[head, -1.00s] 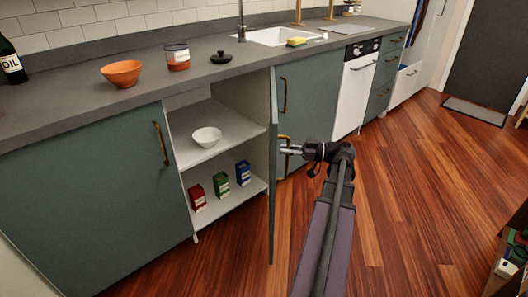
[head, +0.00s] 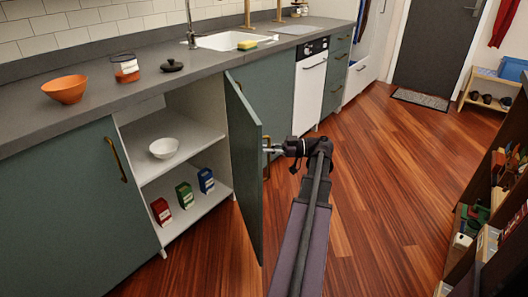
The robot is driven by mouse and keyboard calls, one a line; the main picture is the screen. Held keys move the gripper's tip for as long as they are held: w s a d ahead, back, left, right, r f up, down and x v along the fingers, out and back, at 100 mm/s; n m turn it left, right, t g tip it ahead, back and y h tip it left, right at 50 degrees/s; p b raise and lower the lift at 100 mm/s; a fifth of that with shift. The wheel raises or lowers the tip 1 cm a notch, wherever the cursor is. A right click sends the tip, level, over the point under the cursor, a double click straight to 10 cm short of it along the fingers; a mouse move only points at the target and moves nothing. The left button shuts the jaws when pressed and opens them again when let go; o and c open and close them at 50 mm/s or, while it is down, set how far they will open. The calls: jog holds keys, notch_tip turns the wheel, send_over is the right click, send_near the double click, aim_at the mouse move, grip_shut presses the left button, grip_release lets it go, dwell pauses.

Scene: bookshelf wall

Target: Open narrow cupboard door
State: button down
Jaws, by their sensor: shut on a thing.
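The narrow cupboard door (head: 245,165) is a grey-green panel standing swung well open, out from the counter front. My gripper (head: 268,151) is at the outer, right-hand face of the door, shut on its brass handle (head: 266,160). The fingers are small in view and partly merge with the handle. The open cupboard (head: 183,131) has a white interior with one shelf. A white bowl (head: 164,148) sits on the shelf. Red (head: 161,212), green (head: 185,195) and blue (head: 206,181) cartons stand on the cupboard floor.
A closed cupboard door (head: 62,205) is left of the opening. The counter (head: 105,99) holds an orange bowl (head: 66,89), a jar (head: 125,69) and a black lid (head: 172,66). A bookshelf (head: 490,215) stands at the right. The wooden floor (head: 370,200) between is clear.

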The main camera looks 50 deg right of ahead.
jog(key=c, duration=0.7)
grip_release()
jog(key=shift+a, duration=0.1)
jog(key=shift+s, duration=0.1)
jog(key=shift+v, duration=3.7)
